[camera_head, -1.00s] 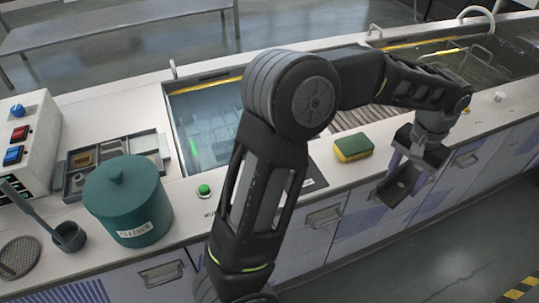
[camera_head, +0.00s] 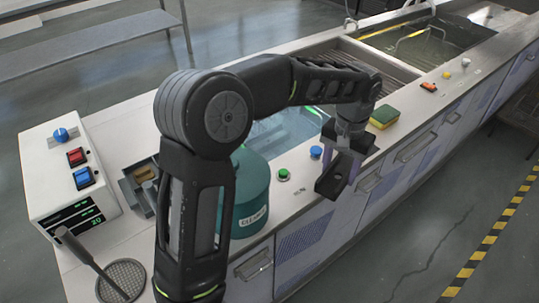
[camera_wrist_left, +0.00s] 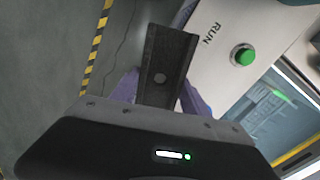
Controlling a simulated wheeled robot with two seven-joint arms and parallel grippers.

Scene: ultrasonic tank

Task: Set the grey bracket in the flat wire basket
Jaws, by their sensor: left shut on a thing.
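My left gripper (camera_head: 343,168) is shut on the dark grey bracket (camera_head: 329,186) and holds it out over the bench's front edge, by the green button. In the left wrist view the bracket (camera_wrist_left: 167,62) shows as a flat dark plate with a round hole, between the purplish fingers. A wire handle and faint wirework (camera_head: 411,42) show at the far tank. I cannot tell whether this is the flat wire basket. My left arm partly hides the nearer blue-lit tank (camera_head: 285,131). My right gripper is out of view.
A green lidded pot (camera_head: 251,194) stands behind my left arm. Green (camera_head: 283,174) and blue (camera_head: 316,152) buttons line the front rim, with a yellow-green sponge (camera_head: 384,116) to the right. A slatted section (camera_head: 383,63) lies between the tanks. A control box (camera_head: 70,173) stands at left.

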